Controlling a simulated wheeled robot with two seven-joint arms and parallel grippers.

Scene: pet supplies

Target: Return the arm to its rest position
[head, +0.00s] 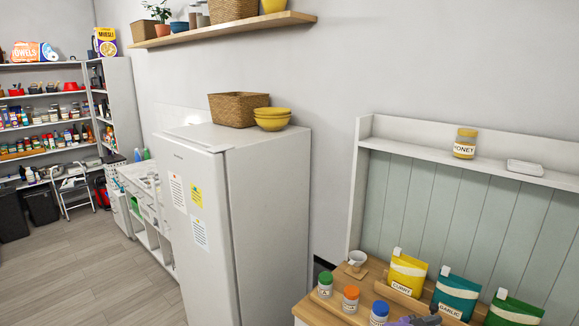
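My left gripper and arm do not show in the head view. At the bottom edge, a small dark grey shape (428,320) shows beside the jars on the wooden counter. It may be the tip of my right gripper, but too little shows to tell whether it is open, shut or holding anything.
A wooden counter (336,309) at bottom right holds jars with green (325,278), orange (351,291) and blue (380,308) lids, a white cup (357,258) and several pouches. A honey jar (465,143) stands on the shelf above. A white fridge (270,200) stands left; floor (90,270) beyond is clear.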

